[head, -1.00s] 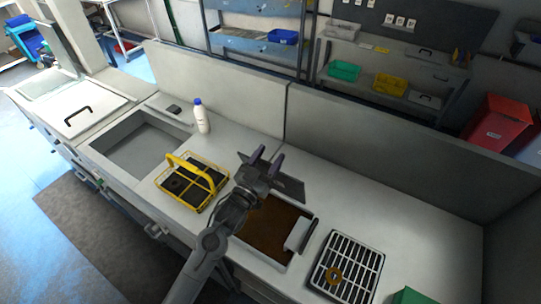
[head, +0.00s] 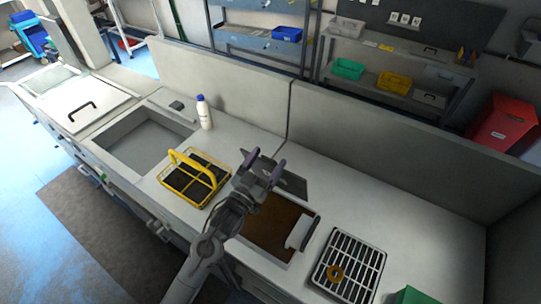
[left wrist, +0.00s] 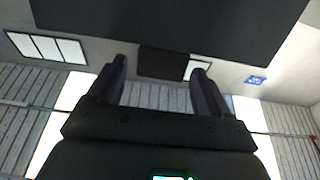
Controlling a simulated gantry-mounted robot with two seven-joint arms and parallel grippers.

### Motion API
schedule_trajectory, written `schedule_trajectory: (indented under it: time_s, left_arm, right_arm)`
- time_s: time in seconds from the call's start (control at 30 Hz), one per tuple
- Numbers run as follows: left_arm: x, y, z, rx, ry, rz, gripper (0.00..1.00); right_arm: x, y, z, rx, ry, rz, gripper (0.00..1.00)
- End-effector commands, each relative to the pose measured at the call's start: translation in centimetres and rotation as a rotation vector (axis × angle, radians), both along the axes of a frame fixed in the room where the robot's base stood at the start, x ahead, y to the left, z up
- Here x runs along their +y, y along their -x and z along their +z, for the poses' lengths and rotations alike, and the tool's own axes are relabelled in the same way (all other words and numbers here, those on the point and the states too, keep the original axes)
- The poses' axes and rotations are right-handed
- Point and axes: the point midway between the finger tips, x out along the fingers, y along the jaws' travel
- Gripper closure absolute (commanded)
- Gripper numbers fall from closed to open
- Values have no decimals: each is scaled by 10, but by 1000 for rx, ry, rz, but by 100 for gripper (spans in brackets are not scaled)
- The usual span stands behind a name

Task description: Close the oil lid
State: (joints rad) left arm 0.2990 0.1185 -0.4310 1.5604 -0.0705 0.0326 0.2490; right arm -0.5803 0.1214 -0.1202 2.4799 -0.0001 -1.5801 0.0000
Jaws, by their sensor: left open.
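The oil vat, filled with brown oil (head: 268,226), is uncovered in the counter at the middle of the head view. A dark flat panel (head: 293,185), which looks like the oil lid, stands raised at the vat's back edge, partly hidden by my gripper. My left gripper (head: 264,158) is open, its purple-grey fingers pointing up in front of the panel; I cannot tell whether they touch it. In the left wrist view the open fingers (left wrist: 160,80) have nothing clearly held between them, and a large dark surface (left wrist: 170,22) fills the top. My right gripper is not in view.
A yellow wire basket (head: 195,178) stands left of the vat, and a white bottle with a blue cap (head: 204,114) stands behind it. A light grey block (head: 300,232) sits at the vat's right edge. A slatted rack (head: 347,268) with a brown ring (head: 335,272) lies farther right.

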Motion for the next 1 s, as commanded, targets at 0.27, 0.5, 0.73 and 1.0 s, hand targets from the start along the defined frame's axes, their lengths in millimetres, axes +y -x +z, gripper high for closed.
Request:
schedule_trajectory:
  time_s: [0.27,0.5,0.73,1.0]
  left_arm:
    - [24,42,-14,1,0,0,21]
    - [37,64,-18,0,0,0,21]
    - [39,69,-18,-1,0,0,21]
    - [39,69,-17,-4,3,-2,37]
  right_arm:
    - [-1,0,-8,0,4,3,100]
    - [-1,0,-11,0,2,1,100]
    - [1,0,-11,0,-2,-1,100]
    - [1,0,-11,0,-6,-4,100]
